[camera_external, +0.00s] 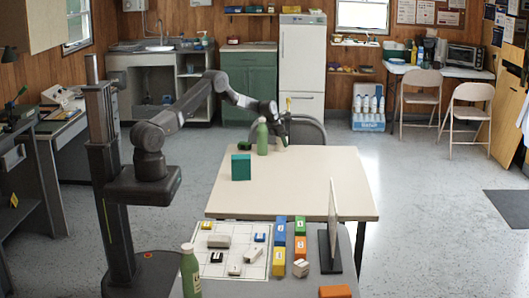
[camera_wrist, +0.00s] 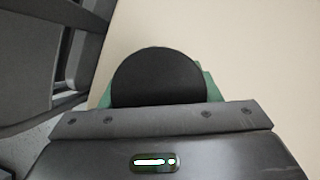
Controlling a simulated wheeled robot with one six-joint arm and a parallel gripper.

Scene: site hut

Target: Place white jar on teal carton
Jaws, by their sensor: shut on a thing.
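The teal carton (camera_external: 241,167) stands upright on the pale table, left of my gripper. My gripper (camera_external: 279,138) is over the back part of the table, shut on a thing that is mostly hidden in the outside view. In the wrist view a round black top (camera_wrist: 158,78) fills the space at the jaws, with green parts showing on both sides of it. I take this to be the white jar's lid; its white body is hidden in the wrist view. The carton cannot be made out in the wrist view.
A green bottle (camera_external: 262,136) stands on the table close left of my gripper, behind the carton. The pale table (camera_external: 315,180) is clear at its middle and right. The front table holds a grid sheet (camera_external: 233,262), coloured blocks, an upright panel (camera_external: 333,225) and another green bottle (camera_external: 190,272).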

